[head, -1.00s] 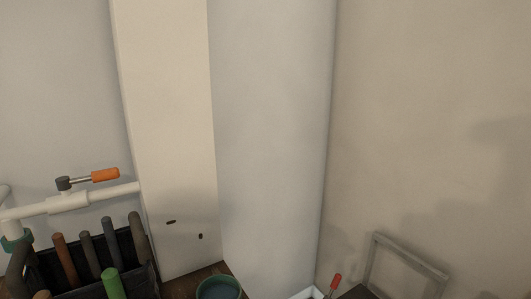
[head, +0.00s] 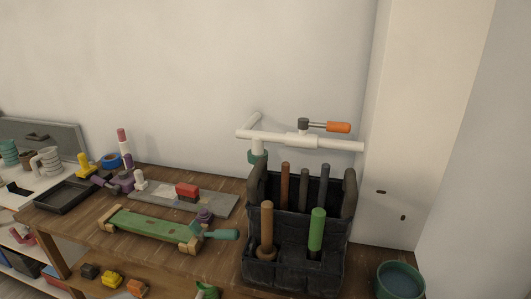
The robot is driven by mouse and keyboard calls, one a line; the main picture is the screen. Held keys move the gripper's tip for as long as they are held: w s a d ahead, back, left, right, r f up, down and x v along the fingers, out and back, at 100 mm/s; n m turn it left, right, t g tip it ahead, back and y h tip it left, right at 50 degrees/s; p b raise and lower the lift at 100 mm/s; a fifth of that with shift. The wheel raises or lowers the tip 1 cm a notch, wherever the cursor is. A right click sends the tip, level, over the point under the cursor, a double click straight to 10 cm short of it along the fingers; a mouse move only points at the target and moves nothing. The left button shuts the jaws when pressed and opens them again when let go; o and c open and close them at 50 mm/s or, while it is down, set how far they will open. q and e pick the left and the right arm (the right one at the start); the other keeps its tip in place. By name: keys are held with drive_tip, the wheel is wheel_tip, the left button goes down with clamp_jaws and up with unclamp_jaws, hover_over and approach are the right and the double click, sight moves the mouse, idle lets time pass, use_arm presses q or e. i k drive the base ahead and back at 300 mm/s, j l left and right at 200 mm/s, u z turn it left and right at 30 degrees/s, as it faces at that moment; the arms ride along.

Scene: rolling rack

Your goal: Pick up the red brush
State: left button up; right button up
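A small red block-shaped thing (head: 187,190), dark along its lower side, lies on a grey board (head: 222,206) on the wooden bench in the head view. It may be the red brush, but it is too small to tell. A slim upright thing with a reddish top (head: 122,135) stands farther left, near the wall. Neither of my grippers is in view.
A black caddy (head: 290,275) with several upright handles stands on the bench (head: 160,258), beside a teal bowl (head: 400,281). A green and wood tool (head: 145,225) lies in front of the board. A dark tray (head: 66,197) is left. White pipe (head: 335,144) runs behind the caddy.

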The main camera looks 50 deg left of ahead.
sight(190, 194)
drive_tip(key=u, duration=2.05)
drive_tip(key=i+j+z, duration=0.15)
drive_tip(key=j, duration=0.35)
drive_tip(key=i+j+z, duration=0.15)
drive_tip(key=j, duration=0.3)
drive_tip(key=i+j+z, duration=0.15)
drive_tip(key=j, duration=0.35)
drive_tip(key=j+z, duration=0.15)
drive_tip(key=j, duration=0.35)
